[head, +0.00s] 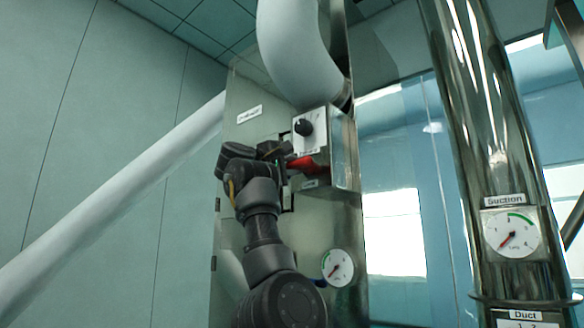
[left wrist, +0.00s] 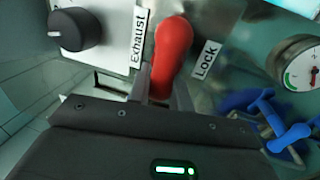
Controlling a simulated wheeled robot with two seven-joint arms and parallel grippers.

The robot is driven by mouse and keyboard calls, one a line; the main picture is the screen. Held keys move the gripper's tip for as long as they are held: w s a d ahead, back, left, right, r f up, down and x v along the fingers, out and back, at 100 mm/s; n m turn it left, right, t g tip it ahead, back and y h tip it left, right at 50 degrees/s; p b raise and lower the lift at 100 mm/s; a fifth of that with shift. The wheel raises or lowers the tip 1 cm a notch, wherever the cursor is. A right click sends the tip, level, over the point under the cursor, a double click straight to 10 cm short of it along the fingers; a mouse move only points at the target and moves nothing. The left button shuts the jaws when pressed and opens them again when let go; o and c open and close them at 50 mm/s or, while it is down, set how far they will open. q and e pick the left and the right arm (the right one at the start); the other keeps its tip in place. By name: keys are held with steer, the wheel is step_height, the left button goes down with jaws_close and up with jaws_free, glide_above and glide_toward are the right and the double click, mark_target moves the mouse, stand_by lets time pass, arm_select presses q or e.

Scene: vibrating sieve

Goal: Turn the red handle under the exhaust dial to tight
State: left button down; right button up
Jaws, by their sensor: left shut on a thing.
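The red handle (head: 303,163) sits just under the exhaust dial (head: 304,128) on the metal cabinet. In the left wrist view the handle (left wrist: 172,48) stands between the "Exhaust" label (left wrist: 139,38) and the "Lock" label (left wrist: 206,59), and the black dial knob (left wrist: 76,29) is at the upper left. My left gripper (head: 284,163) reaches the handle from the left. In the left wrist view its fingers (left wrist: 160,88) are closed around the handle's near part, which they partly hide. No "tight" marking is readable. My right gripper is in neither view.
A gauge (head: 338,267) is low on the cabinet, and a blue valve handle (left wrist: 270,115) shows beside it in the wrist view. A shiny duct with a suction gauge (head: 511,232) stands at the right. A white pipe (head: 118,208) slopes across the left.

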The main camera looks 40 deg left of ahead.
arm_select(q)
steer(key=shift+f, duration=0.1)
steer(key=c, duration=1.3)
jaws_free()
steer(key=shift+a, duration=0.1)
steer(key=shift+s, duration=0.1)
